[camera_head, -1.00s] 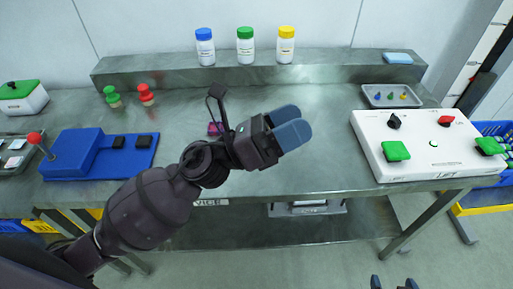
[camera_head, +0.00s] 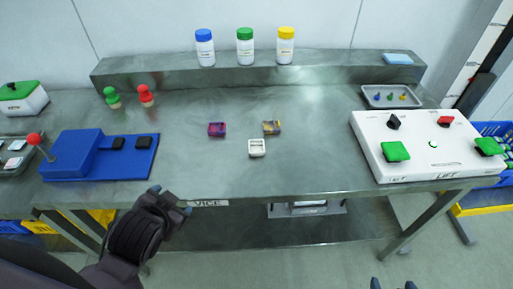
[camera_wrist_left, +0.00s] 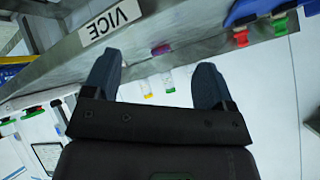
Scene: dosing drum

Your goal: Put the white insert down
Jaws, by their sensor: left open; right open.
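The white insert (camera_head: 257,148), a small square block with a recess on top, sits on the grey metal bench (camera_head: 300,180), clear of both grippers. A purple insert (camera_head: 217,129) lies behind it to the left, and a yellow-and-purple insert (camera_head: 271,127) behind it to the right. My left gripper (camera_head: 171,200) is at the bench's front edge, left of the VICE label; its blue fingers are spread and empty in the left wrist view (camera_wrist_left: 156,82). My right gripper (camera_head: 393,284) shows only its fingertips at the bottom edge, apart and empty.
A blue fixture with a red-knobbed lever (camera_head: 85,155) stands on the left, a white control box (camera_head: 425,145) on the right. Red and green knobbed pieces (camera_head: 147,95) stand back left. Three capped bottles (camera_head: 245,47) stand on the rear ledge. The bench around the inserts is clear.

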